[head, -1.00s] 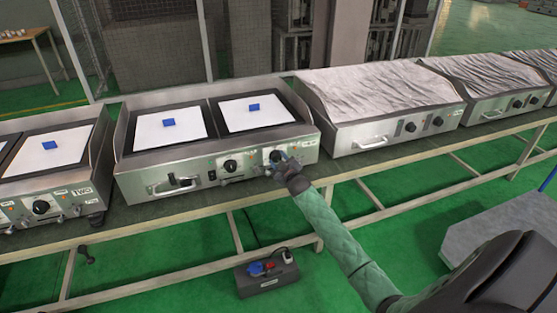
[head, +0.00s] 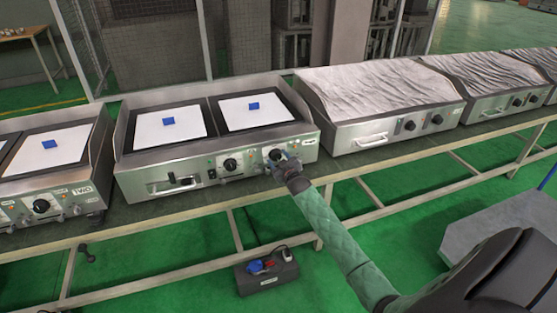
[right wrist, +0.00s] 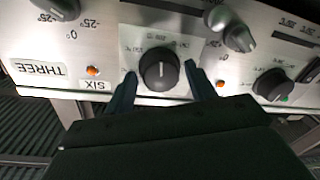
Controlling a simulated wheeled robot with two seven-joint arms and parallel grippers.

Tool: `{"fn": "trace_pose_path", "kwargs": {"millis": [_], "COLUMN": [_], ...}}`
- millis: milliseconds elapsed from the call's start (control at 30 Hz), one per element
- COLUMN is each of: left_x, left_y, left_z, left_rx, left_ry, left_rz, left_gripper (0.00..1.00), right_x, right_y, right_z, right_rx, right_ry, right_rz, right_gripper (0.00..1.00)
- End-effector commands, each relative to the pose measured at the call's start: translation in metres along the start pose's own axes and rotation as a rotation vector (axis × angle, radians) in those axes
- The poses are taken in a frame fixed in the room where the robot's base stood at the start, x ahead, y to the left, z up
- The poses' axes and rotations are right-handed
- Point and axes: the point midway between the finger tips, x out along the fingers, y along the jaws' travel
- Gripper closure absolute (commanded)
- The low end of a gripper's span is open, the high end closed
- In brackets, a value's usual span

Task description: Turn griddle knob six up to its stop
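Knob six (right wrist: 159,69) is a round black knob with a light pointer mark on a white dial plate. In the head view the knob (head: 275,155) is at the right of the middle griddle's front panel. My right gripper (right wrist: 160,75) is open, with one finger on each side of the knob and a visible gap on both sides. In the head view my right gripper (head: 283,163) partly covers the panel below the knob. My left gripper is not in view.
Another black knob (head: 230,165) is to the left on the same griddle (head: 170,195). Switches and small levers (right wrist: 238,38) are close by on the panel. Griddles with wrinkled covers (head: 380,90) stand to the right. A dark box with plugs (head: 266,279) lies on the green floor.

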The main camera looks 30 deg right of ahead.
Motion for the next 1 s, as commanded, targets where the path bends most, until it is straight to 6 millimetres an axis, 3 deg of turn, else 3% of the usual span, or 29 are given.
{"fn": "trace_pose_path", "kwargs": {"millis": [433, 1000], "left_x": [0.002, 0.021], "left_y": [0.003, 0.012], "left_z": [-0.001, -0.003], "left_rx": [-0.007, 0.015], "left_ry": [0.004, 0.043], "left_rz": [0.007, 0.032], "left_gripper": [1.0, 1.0], "right_x": [-0.006, -0.073], "right_y": [-0.001, 0.0], "right_z": [0.0, 0.001], "right_rx": [-0.001, -0.001], "right_ry": [0.001, 0.0], "right_rz": [0.0, 0.0], "right_gripper": [0.37, 0.37]}}
